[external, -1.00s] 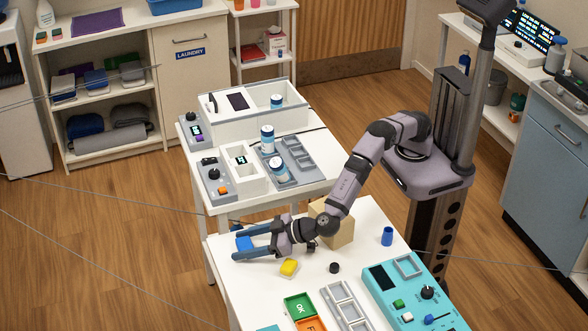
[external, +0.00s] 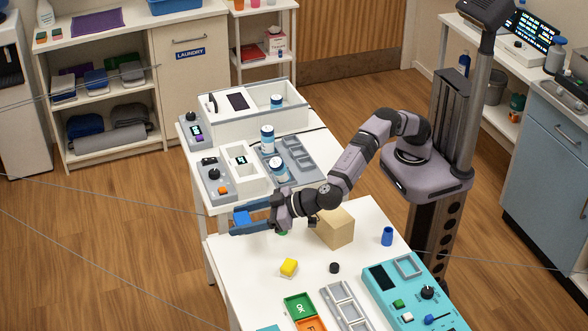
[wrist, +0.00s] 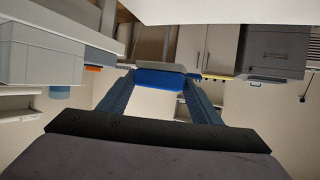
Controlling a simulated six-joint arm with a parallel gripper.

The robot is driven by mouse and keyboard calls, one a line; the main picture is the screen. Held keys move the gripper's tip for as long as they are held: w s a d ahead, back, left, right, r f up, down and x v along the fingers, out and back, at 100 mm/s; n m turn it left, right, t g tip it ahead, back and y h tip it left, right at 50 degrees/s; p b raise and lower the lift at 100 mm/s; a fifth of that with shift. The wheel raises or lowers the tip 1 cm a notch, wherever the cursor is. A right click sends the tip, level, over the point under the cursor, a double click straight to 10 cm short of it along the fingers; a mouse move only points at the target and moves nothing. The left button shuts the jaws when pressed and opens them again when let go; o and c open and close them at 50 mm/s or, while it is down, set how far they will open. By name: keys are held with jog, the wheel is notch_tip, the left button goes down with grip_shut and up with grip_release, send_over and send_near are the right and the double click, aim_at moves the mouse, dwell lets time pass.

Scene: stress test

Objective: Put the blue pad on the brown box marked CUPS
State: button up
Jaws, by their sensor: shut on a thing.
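My gripper (external: 237,222) is shut on the blue pad (external: 243,217), above the far left corner of the white table. In the wrist view the pad (wrist: 160,79) is between the fingertips. The brown box (external: 336,229) stands on the table to the right of my gripper, below my forearm. Its top looks bare. I cannot read any marking on the box from here.
A yellow block (external: 289,267), a black knob (external: 334,267) and a blue cup (external: 387,236) stand on the white table (external: 250,290). A teal panel (external: 410,300) is at the near right. A second table with white bins and canisters (external: 278,168) lies behind.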

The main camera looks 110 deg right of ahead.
jog(key=s+a+r+n+t+y+p, duration=0.1)
jog(key=s+a+r+n+y, duration=0.1)
jog(key=s+a+r, duration=0.7)
jog(key=s+a+r+n+y+p, duration=0.2)
jog(key=s+a+r, duration=0.3)
jog(key=r, duration=0.5)
jog(key=m+h, duration=0.3)
send_over(331, 223)
jog(key=s+d, duration=0.2)
jog(key=d, duration=0.3)
notch_tip(331, 223, down, 10)
jog(key=shift+g, duration=0.3)
jog(key=shift+a+f+p, duration=0.15)
jog(key=shift+f+p, duration=0.3)
jog(key=shift+f, duration=1.95)
jog(key=shift+a+f+p, duration=0.15)
jog(key=shift+f+p, duration=0.3)
jog(key=shift+f, duration=1.9)
jog(key=shift+s+f, duration=0.1)
jog(key=shift+f+b, duration=0.25)
jog(key=shift+b, duration=0.15)
